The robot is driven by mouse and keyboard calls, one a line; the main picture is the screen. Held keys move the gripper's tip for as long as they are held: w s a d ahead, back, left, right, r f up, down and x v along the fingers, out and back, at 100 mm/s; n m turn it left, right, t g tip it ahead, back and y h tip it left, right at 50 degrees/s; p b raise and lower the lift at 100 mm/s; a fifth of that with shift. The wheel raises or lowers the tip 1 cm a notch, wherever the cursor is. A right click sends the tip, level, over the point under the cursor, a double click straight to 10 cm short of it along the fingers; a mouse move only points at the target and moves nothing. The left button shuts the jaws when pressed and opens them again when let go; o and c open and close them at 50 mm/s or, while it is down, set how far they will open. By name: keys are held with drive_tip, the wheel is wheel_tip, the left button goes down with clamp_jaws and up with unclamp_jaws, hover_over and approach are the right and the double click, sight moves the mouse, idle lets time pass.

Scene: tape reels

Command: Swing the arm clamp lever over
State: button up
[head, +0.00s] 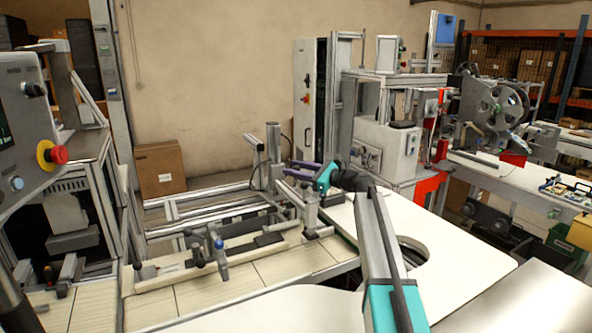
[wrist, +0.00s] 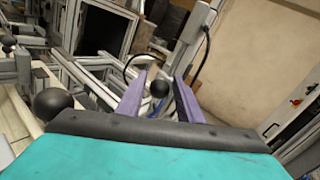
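My gripper (head: 298,168) reaches out over the far end of the rail fixture in the head view. Its two purple fingers show in the wrist view (wrist: 160,78), spread apart with a gap between them. A black ball knob (wrist: 159,88), which looks like the end of the clamp lever, appears in that gap. Neither finger visibly touches it, and I cannot tell its exact depth. The lever's shaft and pivot are not clear in either view. A second black ball (wrist: 52,102) is left of the fingers in the wrist view.
A blue-topped handle (head: 219,244) and dark clamps stand on the front fixture. Aluminium rails (head: 205,213) run left of my gripper. An upright post (head: 273,150) stands close behind it. A white tabletop (head: 450,233) with a round cut-out lies to the right.

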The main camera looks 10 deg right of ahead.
clamp_jaws()
